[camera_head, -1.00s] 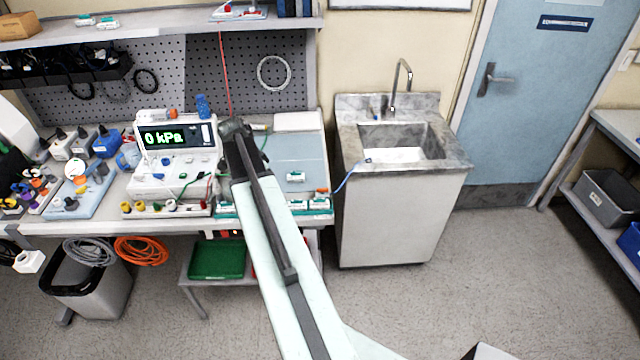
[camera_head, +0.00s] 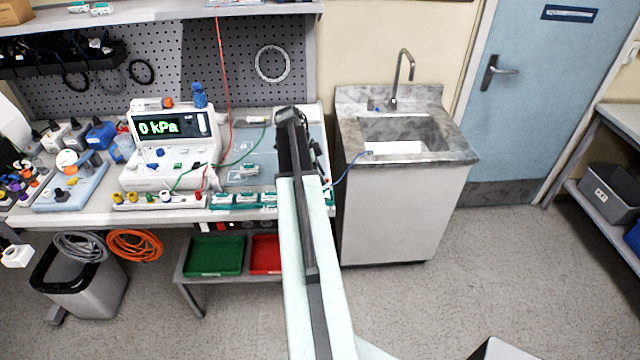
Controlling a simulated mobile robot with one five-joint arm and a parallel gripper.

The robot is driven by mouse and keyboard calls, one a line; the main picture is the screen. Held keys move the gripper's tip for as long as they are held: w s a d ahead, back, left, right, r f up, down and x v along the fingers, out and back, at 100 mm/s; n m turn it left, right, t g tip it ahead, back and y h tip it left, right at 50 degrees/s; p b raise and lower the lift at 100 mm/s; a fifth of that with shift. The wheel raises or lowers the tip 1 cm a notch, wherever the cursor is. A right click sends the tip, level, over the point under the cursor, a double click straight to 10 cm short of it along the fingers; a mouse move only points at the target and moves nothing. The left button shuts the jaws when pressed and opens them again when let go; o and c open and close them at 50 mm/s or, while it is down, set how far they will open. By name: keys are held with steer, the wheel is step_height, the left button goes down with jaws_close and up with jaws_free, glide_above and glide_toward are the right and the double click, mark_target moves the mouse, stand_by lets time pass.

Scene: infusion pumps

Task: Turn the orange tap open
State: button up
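My gripper (camera_head: 291,125) is dark and seen from behind, over the right end of the workbench. My forearm runs up to it from the bottom of the picture. Whether its fingers are open or shut cannot be made out. White-and-green blocks (camera_head: 245,199) sit in a row along the bench's front edge, left of my arm. The small orange piece at the right end of this row, visible earlier, is now hidden behind my arm. A small orange piece (camera_head: 168,102) shows on top of the pressure unit, but I cannot tell if it is a tap.
The pressure unit (camera_head: 170,145) reads 0 kPa at the left, with red and green tubing to its right. A sink (camera_head: 405,160) stands right of the bench, with a blue tube at its edge. Green (camera_head: 215,255) and red (camera_head: 265,254) trays lie below the bench.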

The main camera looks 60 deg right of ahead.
steer(key=shift+f, duration=0.1)
jaws_close()
steer(key=shift+s+n, duration=0.1)
steer(key=shift+n, duration=0.3)
steer(key=n, duration=0.2)
steer(key=n+t+h, duration=0.1)
steer(key=n, duration=0.1)
steer(key=shift+s+a+n+t, duration=0.15)
steer(key=shift+n+t, duration=0.15)
steer(key=shift+s+n+t+h, duration=0.1)
steer(key=shift+n+t+h, duration=0.25)
steer(key=shift+n, duration=0.8)
steer(key=shift+n+t+h, duration=0.15)
steer(key=shift+n+t, duration=0.4)
steer(key=shift+n, duration=0.6)
